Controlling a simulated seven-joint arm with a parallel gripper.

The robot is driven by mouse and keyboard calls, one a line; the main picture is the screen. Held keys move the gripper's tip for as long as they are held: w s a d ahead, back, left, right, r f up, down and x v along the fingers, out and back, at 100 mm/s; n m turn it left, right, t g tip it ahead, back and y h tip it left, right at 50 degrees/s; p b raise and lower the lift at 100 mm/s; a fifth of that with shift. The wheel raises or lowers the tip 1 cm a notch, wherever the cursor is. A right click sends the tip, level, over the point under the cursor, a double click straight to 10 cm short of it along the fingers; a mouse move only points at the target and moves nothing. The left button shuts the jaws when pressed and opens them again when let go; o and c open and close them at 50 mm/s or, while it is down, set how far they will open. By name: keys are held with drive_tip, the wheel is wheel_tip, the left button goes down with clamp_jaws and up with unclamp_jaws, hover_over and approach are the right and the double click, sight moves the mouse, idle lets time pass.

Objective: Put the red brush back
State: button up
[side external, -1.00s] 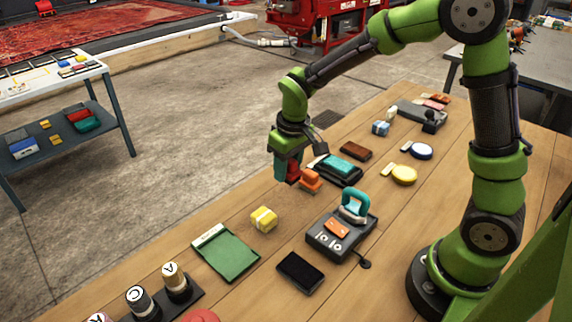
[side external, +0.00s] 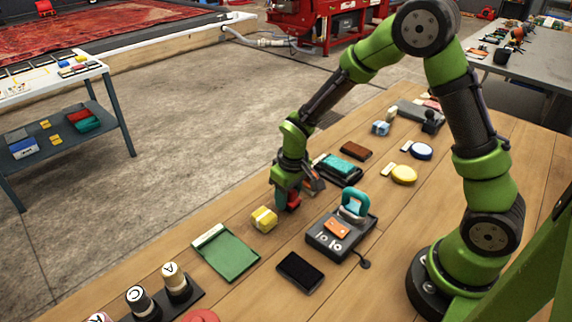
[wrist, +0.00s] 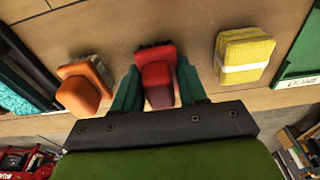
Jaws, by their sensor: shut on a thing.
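My gripper (side external: 287,196) is shut on the red brush (side external: 294,202), low over the wooden table. In the wrist view the red brush (wrist: 157,84) sits between the two green fingers, its dark bristles facing the tabletop. I cannot tell whether the bristles touch the table. An orange brush (wrist: 85,90) stands just left of it in the wrist view, apart from the fingers. In the side view the orange brush (side external: 315,184) is partly hidden behind my gripper.
A yellow sponge (side external: 264,219) with a white band is close by, then a green mat (side external: 230,256) labelled DONE. A grey device (side external: 325,243) and a black slab (side external: 300,272) are nearer the camera.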

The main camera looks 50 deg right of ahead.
sight(292, 191)
drive_tip(key=o, duration=1)
drive_tip(key=shift+r, duration=0.1)
drive_tip(key=r, duration=0.4)
drive_tip(key=s+r, duration=0.1)
drive_tip(key=r, duration=0.6)
drive_tip(key=shift+s+r, duration=0.15)
drive_tip(key=shift+r, duration=0.25)
drive_tip(key=s+r+m+t, duration=0.1)
drive_tip(key=s+r+t, duration=0.1)
drive_tip(key=s+r, duration=0.2)
drive_tip(key=s+r+m+t+y, duration=0.1)
drive_tip(key=s+r+t, duration=0.1)
drive_tip(key=s+r, duration=0.2)
drive_tip(key=s+r+m+t+y, duration=0.1)
drive_tip(key=s+r+m, duration=0.1)
drive_tip(key=s, duration=0.5)
drive_tip(key=shift+s+d+r+t, duration=0.15)
drive_tip(key=shift+r+t, duration=0.25)
drive_tip(key=shift+r, duration=0.5)
